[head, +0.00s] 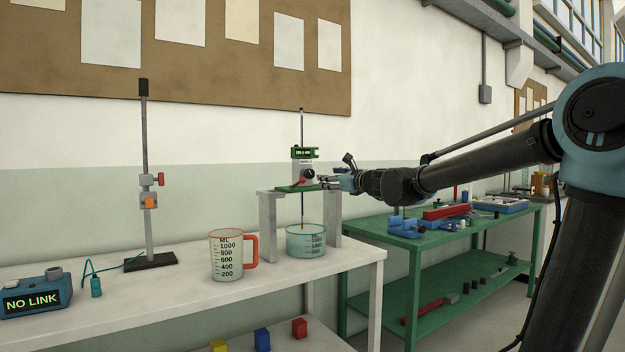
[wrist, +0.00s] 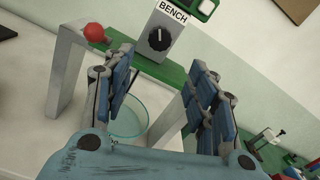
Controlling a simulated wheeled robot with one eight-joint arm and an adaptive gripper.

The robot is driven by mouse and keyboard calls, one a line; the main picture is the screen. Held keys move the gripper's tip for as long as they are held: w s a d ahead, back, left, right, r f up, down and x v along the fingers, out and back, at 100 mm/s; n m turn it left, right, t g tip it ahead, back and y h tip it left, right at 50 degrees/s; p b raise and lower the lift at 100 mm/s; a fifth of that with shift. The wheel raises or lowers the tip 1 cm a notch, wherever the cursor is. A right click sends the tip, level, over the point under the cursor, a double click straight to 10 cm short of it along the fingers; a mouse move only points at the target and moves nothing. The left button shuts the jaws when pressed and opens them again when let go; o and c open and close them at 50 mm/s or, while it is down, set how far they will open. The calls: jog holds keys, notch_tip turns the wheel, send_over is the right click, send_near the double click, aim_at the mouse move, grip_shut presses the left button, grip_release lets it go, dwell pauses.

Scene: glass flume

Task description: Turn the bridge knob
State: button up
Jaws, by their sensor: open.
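The bridge knob (wrist: 159,39) is a round dark knob with a pointer mark on a grey panel labelled BENCH. The panel (head: 299,167) stands on the green-topped bridge (head: 268,212) in the head view. My gripper (wrist: 162,65) is open and empty, with the knob ahead of it, beyond the gap between the fingers. A clear gap shows between the fingertips and the knob in the wrist view. In the head view my gripper (head: 324,182) is just right of the panel and partly hides its front.
A rod stand (head: 148,220) is farther left. A green bench (head: 415,242) is at the right.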

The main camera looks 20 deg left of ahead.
aim_at(311, 175)
dwell(0.4)
jog(key=s+d+n, duration=0.2)
jog(key=n, duration=1)
jog(key=s+d+n, duration=0.2)
jog(key=n, duration=1)
jog(key=x, duration=1.8)
jog(key=shift+s+r, duration=0.1)
jog(key=shift+r, duration=0.1)
jog(key=c, duration=1)
